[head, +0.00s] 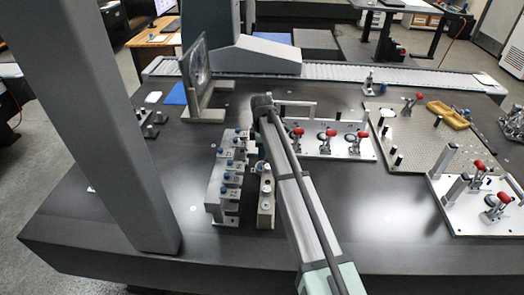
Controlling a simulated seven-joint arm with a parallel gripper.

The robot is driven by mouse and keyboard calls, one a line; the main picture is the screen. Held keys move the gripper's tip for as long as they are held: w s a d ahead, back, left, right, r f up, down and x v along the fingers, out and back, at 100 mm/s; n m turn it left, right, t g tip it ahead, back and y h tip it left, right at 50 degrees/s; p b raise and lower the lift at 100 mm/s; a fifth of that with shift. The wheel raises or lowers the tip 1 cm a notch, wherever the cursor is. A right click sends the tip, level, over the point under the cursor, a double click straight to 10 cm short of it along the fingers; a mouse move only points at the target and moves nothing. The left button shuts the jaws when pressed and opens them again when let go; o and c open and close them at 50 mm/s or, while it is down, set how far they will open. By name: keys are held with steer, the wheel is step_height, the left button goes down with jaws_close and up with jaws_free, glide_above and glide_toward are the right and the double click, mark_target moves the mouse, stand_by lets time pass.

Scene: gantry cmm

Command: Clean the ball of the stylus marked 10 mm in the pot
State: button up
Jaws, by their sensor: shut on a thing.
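My arm comes up from the bottom, and my gripper (261,158) hangs below its far end, mostly hidden behind my arm links. It appears shut on a small stylus (261,167), just above the far end of a narrow pale block (265,217). The block has round openings or caps on top; I cannot tell which is the pot. Left of it stands a grey stylus rack (218,199) with several blue-topped styluses in it. Their size marks are too small to read. The ball of the held stylus is hidden, and contact with the block cannot be told.
A white fixture plate with red-knobbed clamps (345,150) lies right of my arm, another (470,212) at the far right. A perforated plate (415,135) carries a yellow tray (449,115). A framed upright plate (196,75) stands behind. A grey gantry column (100,120) blocks the left. The front table is clear.

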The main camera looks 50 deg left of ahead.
steer(key=m, duration=0.6)
steer(key=shift+m, duration=0.4)
steer(key=n, duration=0.5)
steer(key=shift+n, duration=0.3)
steer(key=n, duration=0.6)
steer(key=m, duration=1.1)
steer(key=shift+m, duration=0.3)
